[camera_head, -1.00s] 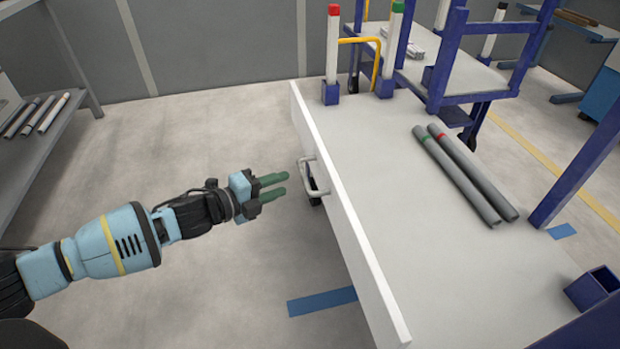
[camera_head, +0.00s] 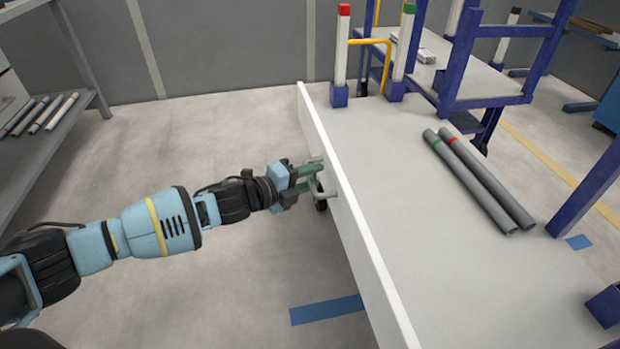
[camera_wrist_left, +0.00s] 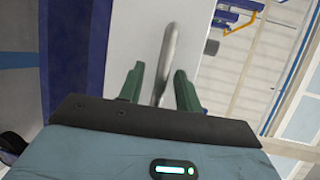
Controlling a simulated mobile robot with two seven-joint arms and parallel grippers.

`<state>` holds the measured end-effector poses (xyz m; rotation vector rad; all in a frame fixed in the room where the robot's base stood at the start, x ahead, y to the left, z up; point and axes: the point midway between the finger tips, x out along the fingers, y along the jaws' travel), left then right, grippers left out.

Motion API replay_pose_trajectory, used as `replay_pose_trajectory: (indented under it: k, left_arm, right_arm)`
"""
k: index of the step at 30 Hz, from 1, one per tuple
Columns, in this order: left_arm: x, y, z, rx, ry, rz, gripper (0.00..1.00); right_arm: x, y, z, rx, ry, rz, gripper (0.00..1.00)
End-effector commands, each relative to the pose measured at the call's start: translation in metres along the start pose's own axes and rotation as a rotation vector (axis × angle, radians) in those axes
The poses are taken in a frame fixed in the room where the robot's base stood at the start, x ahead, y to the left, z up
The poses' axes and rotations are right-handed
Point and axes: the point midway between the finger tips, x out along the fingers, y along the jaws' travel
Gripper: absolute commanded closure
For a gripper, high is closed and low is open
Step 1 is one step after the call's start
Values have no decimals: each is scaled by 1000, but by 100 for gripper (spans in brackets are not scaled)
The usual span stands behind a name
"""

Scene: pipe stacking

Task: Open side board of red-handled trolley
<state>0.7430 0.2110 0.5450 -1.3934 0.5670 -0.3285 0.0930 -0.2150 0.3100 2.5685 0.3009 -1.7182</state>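The trolley's white side board (camera_head: 350,222) stands upright along the left edge of its white deck (camera_head: 440,285). A white post with a red top (camera_head: 343,45) stands at the deck's far left corner. A grey metal handle (camera_head: 323,194) sticks out from the board's outer face. My left gripper (camera_head: 308,177) is at this handle, its green fingers pointing at the board. In the left wrist view, the handle (camera_wrist_left: 168,55) runs between the two fingers (camera_wrist_left: 158,90), with gaps beside it. The fingers are open. My right gripper is not in view.
Two grey pipes, one with a green band (camera_head: 465,180) and one with a red band (camera_head: 490,182), lie on the deck. A yellow bar (camera_head: 386,62) and a blue frame (camera_head: 462,60) stand behind. A shelf with pipes (camera_head: 50,115) is at far left.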

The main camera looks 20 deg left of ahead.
Motion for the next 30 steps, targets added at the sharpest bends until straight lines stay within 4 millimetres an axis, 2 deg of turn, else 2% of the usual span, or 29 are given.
replay_pose_trajectory:
  k: [4, 5, 12, 23, 30]
  left_arm:
    - [0, 0, 0, 0, 0, 0, 66]
    - [0, 0, 0, 0, 0, 0, 68]
    - [0, 0, 0, 0, 0, 0, 100]
    - [-1, 0, 0, -2, 1, -3, 100]
    - [-10, 6, -4, -19, 2, -34, 100]
  right_arm:
    - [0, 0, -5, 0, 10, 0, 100]
    - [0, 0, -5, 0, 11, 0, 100]
    - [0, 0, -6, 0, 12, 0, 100]
    - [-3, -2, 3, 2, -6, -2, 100]
    - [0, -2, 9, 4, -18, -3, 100]
